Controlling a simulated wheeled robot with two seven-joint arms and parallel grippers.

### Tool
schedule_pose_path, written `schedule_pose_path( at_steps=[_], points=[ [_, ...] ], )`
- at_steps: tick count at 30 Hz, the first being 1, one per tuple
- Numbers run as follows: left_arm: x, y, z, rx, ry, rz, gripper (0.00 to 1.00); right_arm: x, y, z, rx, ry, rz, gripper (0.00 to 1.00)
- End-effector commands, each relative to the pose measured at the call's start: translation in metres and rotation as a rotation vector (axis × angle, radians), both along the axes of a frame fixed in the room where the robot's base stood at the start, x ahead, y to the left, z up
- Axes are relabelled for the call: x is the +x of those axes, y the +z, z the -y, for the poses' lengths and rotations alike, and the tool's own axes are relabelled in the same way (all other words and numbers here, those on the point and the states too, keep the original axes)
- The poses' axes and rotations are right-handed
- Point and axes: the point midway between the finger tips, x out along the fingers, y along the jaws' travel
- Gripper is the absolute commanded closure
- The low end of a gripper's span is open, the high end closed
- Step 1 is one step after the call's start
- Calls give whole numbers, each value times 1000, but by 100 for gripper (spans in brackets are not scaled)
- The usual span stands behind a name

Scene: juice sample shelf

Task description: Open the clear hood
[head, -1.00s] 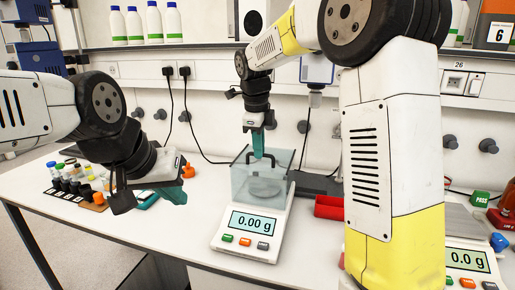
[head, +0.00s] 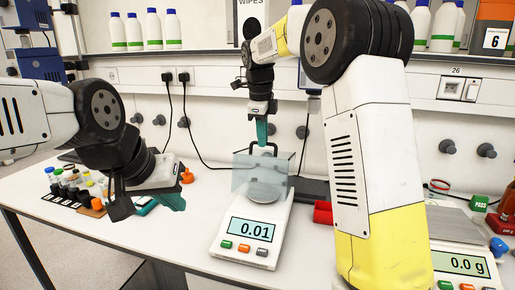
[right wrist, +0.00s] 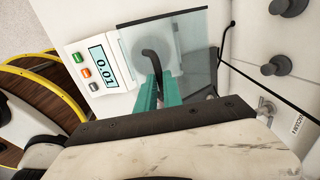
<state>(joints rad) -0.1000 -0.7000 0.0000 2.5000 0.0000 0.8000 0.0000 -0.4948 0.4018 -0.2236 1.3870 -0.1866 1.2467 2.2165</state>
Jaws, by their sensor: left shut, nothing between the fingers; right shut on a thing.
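The clear hood (head: 243,177) is a see-through box with a dark handle (head: 265,147) on top. My right gripper (head: 262,132) comes down from above, its teal fingers shut on the handle. The hood looks raised a little above the balance (head: 247,241), with the round pan (head: 267,191) visible below and through it. The display reads 0.01. In the right wrist view the teal fingers (right wrist: 158,93) are at the handle, with the hood (right wrist: 192,45) beyond. My left gripper (head: 146,203) is shut and empty, low over the bench at the left.
Several capped vials (head: 72,184) stand in a rack at the left, by an orange object (head: 187,175). A red bin (head: 322,212) lies right of the balance. A second balance (head: 463,262) is at the right. Bottles (head: 153,30) line the shelf above.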

Motion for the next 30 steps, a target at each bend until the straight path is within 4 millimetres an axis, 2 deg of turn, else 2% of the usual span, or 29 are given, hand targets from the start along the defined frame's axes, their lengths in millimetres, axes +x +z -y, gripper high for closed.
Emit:
schedule_pose_path(
  at_steps=[1, 6, 15, 21, 30],
  points=[
    [0, 0, 0, 0, 0, 0, 100, 11, 1, 4, -3, -4, 0, 100],
    [0, 0, 0, 0, 0, 0, 100, 38, 10, 13, -2, -3, -1, 100],
    [0, 0, 0, 0, 0, 0, 100, 71, 16, 24, -3, -1, -4, 100],
    [0, 0, 0, 0, 0, 0, 100, 81, 17, 27, -4, 1, -5, 100],
    [0, 0, 0, 0, 0, 0, 100, 82, 17, 27, -3, 1, -5, 100]
  ],
)
